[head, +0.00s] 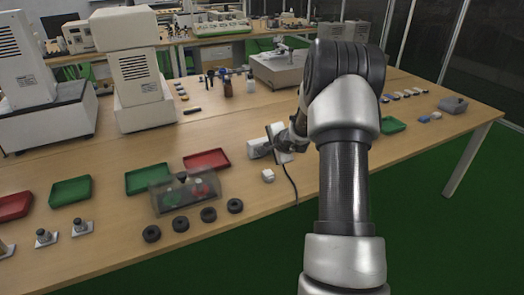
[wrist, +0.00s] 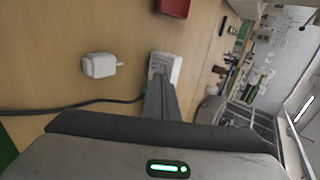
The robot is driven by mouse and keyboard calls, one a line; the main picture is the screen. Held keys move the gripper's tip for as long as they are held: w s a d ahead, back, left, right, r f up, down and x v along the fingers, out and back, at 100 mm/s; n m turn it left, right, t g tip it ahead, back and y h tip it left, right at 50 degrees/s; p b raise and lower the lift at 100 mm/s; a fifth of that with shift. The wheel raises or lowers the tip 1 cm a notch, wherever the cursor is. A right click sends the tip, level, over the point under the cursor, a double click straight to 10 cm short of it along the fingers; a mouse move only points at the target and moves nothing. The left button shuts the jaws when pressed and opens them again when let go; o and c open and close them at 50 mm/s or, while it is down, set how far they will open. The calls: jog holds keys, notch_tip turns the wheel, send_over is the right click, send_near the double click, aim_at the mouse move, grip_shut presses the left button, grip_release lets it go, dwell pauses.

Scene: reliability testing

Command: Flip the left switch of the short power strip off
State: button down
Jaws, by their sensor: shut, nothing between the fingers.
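The short power strip (wrist: 168,66) is a white block on the wooden table in the wrist view. My gripper (wrist: 160,84) is shut and empty, and its closed fingers cover the near part of the strip. I cannot tell whether the fingertips touch it. In the head view the strip (head: 256,148) shows only in part, beside my gripper (head: 270,151). The left switch and its position cannot be made out. A dark cable (wrist: 85,104) runs along the table to the strip's near end.
A small white adapter (wrist: 100,65) lies near the strip. Red (head: 206,160) and green (head: 148,179) trays, a clear box (head: 185,192) and several black rings (head: 208,215) are on the left. Bottles (head: 227,86) stand behind. Bare table lies around the adapter.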

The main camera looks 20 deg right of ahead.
jog(key=s+r, duration=0.4)
jog(key=r, duration=0.2)
jog(key=shift+s+d+r+p, duration=0.2)
jog(key=shift+r+p, duration=0.05)
jog(key=shift+p, duration=0.05)
